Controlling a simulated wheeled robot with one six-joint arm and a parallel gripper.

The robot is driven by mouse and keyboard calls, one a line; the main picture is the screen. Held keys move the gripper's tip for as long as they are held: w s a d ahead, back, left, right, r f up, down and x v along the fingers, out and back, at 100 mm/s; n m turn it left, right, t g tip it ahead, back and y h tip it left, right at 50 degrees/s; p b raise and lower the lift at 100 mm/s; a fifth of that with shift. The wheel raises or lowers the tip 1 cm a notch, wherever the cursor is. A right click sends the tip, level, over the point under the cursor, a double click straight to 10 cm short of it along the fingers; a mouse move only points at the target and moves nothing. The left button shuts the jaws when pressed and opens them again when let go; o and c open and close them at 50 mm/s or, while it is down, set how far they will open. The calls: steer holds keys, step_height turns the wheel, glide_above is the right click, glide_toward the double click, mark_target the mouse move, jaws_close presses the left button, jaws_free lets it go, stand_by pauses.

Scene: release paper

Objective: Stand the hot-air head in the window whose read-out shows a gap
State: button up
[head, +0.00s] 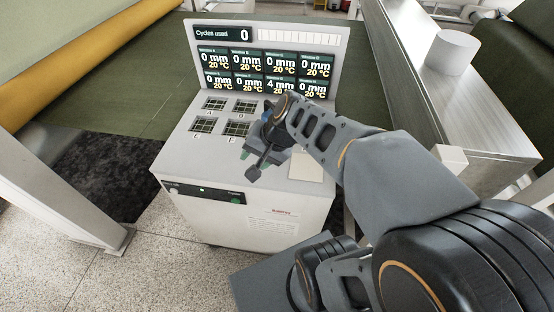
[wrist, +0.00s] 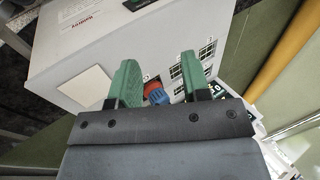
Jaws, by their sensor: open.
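The read-out panel (head: 266,62) stands at the back of a white cabinet (head: 240,205). Its third bottom read-out (head: 280,85) shows 4 mm; the others show 0 mm, and all show 20 °C. My gripper (wrist: 158,68) is open, with nothing visibly clamped.
A pale square plate (head: 306,166) lies on the cabinet's right front corner; it also shows in the wrist view (wrist: 85,86). A metal rail (head: 455,85) with a white cylinder (head: 452,52) runs along the right. A yellow roll (head: 70,55) is at upper left.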

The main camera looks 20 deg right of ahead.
steer(key=s+d+r+n+h, duration=0.1)
steer(key=s+d+n+h, duration=0.2)
steer(key=n, duration=0.4)
steer(key=shift+s+d+r+t+h, duration=0.15)
steer(key=shift+s+r+t+h, duration=0.2)
steer(key=shift+s+h, duration=0.55)
steer(key=shift+s, duration=0.15)
steer(key=shift+c, duration=0.2)
stand_by(1.1)
